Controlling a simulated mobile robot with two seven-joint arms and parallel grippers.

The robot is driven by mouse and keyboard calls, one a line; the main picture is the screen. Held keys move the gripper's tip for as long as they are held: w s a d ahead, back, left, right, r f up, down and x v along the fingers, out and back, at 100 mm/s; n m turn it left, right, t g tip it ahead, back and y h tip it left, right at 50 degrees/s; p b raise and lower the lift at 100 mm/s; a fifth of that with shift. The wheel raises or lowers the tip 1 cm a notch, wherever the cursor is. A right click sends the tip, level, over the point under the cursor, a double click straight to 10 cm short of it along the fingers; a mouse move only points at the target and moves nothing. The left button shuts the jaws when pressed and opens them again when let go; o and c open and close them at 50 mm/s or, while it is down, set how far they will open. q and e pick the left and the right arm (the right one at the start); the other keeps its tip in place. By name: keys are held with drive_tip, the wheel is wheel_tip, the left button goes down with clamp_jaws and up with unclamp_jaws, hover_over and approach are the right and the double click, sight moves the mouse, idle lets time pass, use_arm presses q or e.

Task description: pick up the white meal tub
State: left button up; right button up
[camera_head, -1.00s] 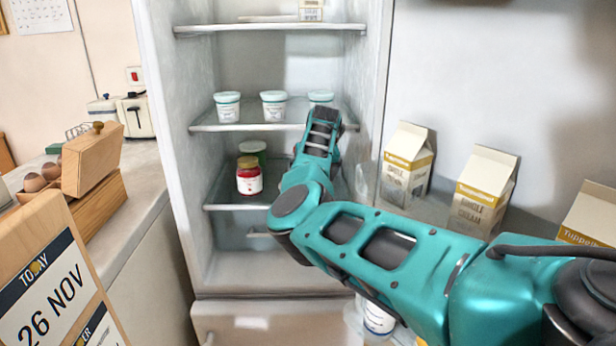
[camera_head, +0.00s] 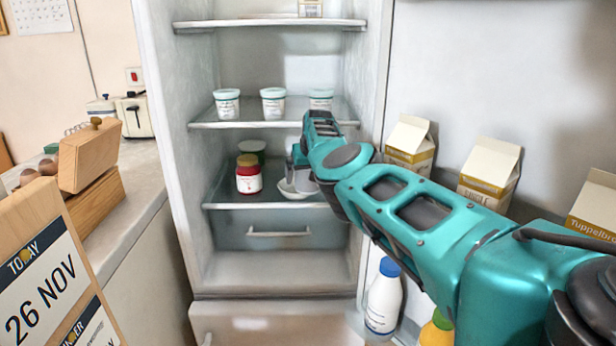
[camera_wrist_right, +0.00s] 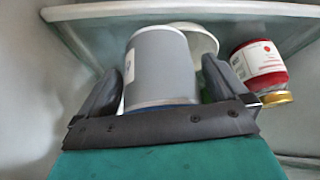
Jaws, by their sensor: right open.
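A pale, greyish-white tub (camera_wrist_right: 162,68), which I take for the white meal tub, stands between my right gripper's fingers in the right wrist view. That view is upside down, with the tub's bluish lid edge at the bottom. My right gripper (camera_wrist_right: 160,80) is open, with a finger on each side of the tub; I cannot tell whether either touches. My arm hides most of the tub there. My left gripper is not in view.
A red jar (camera_head: 249,176) and a green-labelled jar (camera_head: 255,150) stand left of the gripper. A white bowl (camera_head: 290,191) is close by. Three lidded tubs, including the middle one (camera_head: 273,104), stand on the shelf above (camera_head: 250,125). Door cartons (camera_head: 410,140) are on the right.

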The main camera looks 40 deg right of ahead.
drive_tip(key=shift+c, duration=0.5)
drive_tip(key=shift+r, duration=0.1)
drive_tip(key=c, duration=1.2)
